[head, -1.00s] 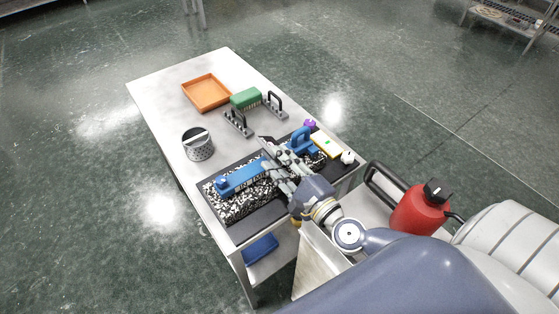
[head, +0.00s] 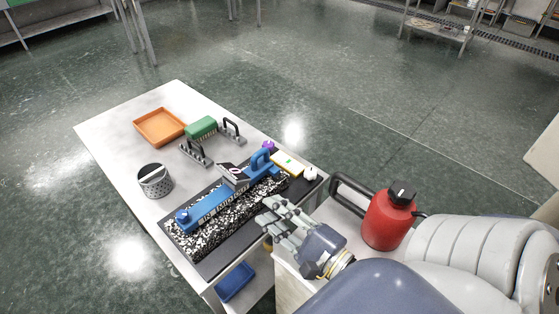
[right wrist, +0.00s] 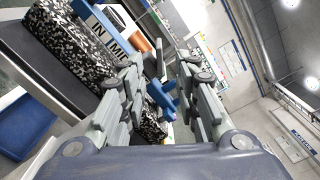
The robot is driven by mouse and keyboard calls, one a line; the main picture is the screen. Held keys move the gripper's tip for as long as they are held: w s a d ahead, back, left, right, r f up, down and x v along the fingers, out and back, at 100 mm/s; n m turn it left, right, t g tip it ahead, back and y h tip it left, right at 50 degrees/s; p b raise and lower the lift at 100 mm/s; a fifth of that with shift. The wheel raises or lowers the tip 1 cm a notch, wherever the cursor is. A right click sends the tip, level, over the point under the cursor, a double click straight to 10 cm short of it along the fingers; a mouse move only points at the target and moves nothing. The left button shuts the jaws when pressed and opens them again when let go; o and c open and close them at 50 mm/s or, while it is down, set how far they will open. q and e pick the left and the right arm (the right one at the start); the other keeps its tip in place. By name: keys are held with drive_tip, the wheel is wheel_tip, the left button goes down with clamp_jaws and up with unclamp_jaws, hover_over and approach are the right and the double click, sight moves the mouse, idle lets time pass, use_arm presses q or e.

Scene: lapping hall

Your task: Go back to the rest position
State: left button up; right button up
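My right gripper (head: 272,212) is at the near right edge of the table (head: 112,142), beside a black-and-white speckled block (head: 232,218). In the right wrist view its two fingers (right wrist: 168,72) stand apart with nothing held between them. A long blue tool (head: 212,202) with a looped handle lies along the top of the speckled block, and a dark grey piece sits against its middle. The block rests on a black mat (head: 215,262). My left gripper is not in view.
An orange tray (head: 160,140), a green block (head: 201,127), black-handled grey pieces (head: 194,153) and a perforated metal can (head: 155,180) stand farther back. A red canister (head: 388,218) stands close right of my gripper. A blue bin (head: 236,282) is below the tabletop.

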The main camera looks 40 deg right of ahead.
drive_tip(key=shift+s, duration=0.55)
